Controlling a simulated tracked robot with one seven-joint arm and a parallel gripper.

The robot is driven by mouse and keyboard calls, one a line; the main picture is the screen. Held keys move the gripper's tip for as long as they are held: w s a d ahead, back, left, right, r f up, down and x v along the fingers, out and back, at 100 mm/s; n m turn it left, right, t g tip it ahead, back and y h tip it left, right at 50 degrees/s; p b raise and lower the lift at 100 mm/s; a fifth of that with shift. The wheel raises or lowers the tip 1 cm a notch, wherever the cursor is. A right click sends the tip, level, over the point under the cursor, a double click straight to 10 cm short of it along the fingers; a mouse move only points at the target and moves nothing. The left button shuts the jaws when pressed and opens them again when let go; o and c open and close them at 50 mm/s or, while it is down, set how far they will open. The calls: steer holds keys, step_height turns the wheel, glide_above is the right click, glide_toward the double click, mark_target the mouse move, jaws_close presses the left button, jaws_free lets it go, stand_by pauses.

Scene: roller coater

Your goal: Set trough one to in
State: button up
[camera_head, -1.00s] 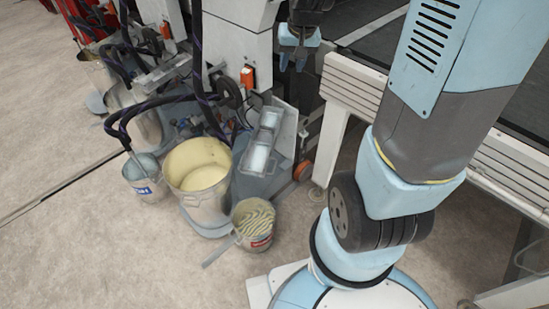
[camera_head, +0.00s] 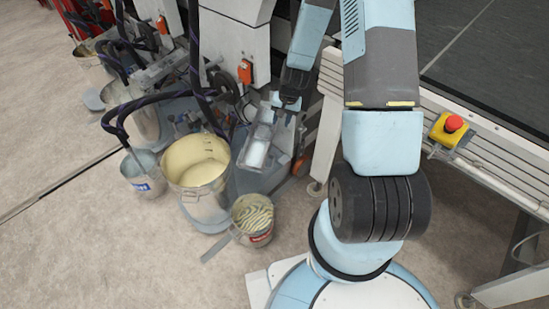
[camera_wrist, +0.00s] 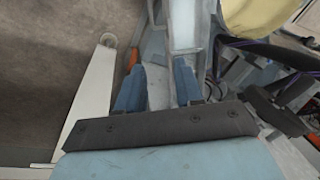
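A pale, metal-rimmed trough (camera_head: 257,143) sits low on the near side of the coater, right of the large cream-filled pot; I take it for trough one, though no label shows. My gripper (camera_head: 285,104) is at the trough's upper right end, pointing down. In the wrist view the two blue fingers (camera_wrist: 158,76) stand apart. Grey metal shows between and beyond them, and the trough's pale channel (camera_wrist: 184,28) runs away above them. I cannot tell whether the fingers touch the metal. Part of the trough's end is hidden by my gripper.
A large cream-filled pot (camera_head: 197,192), a striped-content bucket (camera_head: 252,232) and a smaller bucket (camera_head: 142,184) stand left of and below the trough. A white frame leg (camera_head: 328,145) stands to the right. A red stop button (camera_head: 454,123) sits on the rail. Hoses loop at left.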

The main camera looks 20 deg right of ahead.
steer(key=m, duration=0.1)
glide_toward(274, 159)
steer(key=shift+g, duration=0.3)
steer(key=f, duration=0.2)
steer(key=a+f, duration=0.1)
steer(key=f, duration=0.2)
steer(key=w+f, duration=0.1)
steer(key=f, duration=0.2)
steer(key=shift+a+f, duration=0.1)
steer(key=shift+a, duration=0.1)
jaws_close()
stand_by(1.3)
